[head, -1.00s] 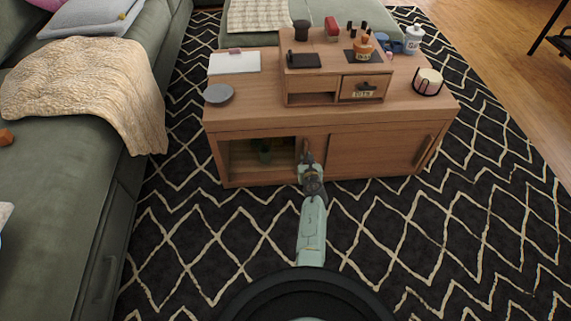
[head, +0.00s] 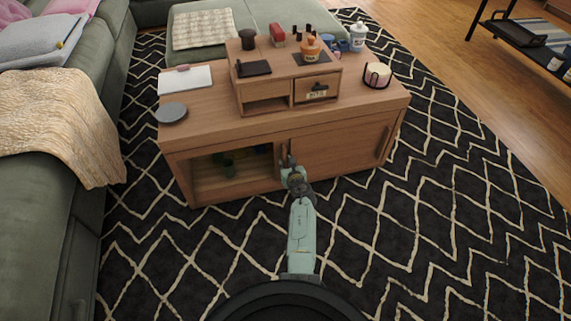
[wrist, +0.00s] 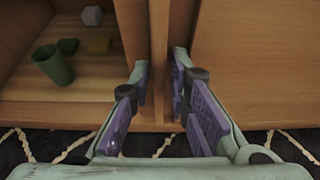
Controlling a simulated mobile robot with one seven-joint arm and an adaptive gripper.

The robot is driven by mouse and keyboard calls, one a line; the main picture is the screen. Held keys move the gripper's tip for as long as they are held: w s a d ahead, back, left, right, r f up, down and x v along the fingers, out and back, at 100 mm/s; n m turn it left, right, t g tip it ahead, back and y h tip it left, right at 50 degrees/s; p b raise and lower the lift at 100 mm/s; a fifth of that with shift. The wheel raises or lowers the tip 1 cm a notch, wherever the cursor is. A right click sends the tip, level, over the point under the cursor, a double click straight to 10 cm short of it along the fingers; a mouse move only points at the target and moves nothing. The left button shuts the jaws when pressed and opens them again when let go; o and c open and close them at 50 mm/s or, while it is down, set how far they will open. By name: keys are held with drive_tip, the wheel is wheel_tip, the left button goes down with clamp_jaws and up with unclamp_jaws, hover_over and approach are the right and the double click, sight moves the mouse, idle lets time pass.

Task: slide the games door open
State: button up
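The wooden games door (wrist: 132,40) is a plain sliding panel at the front of the low wooden cabinet (head: 225,130). Its upright handle (wrist: 159,50) stands between my fingertips in the wrist view. My gripper (wrist: 160,75) has its two purple-padded fingers close together, one on each side of this handle. In the head view my gripper (head: 288,165) is at the middle of the cabinet front. The left compartment (head: 210,180) is open. Inside it the wrist view shows a green cup (wrist: 54,65), a pale die (wrist: 92,15) and small green and yellow pieces.
The right door (head: 335,150) has its own handle (head: 384,145) near its right end. A small drawer unit (head: 265,87), a grey plate (head: 172,112) and a candle (head: 377,75) stand on top. A green sofa (head: 40,185) is at left; patterned rug (head: 400,250) lies clear in front.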

drive_tip(key=shift+o, duration=1.2)
drive_tip(key=shift+s+a, duration=0.1)
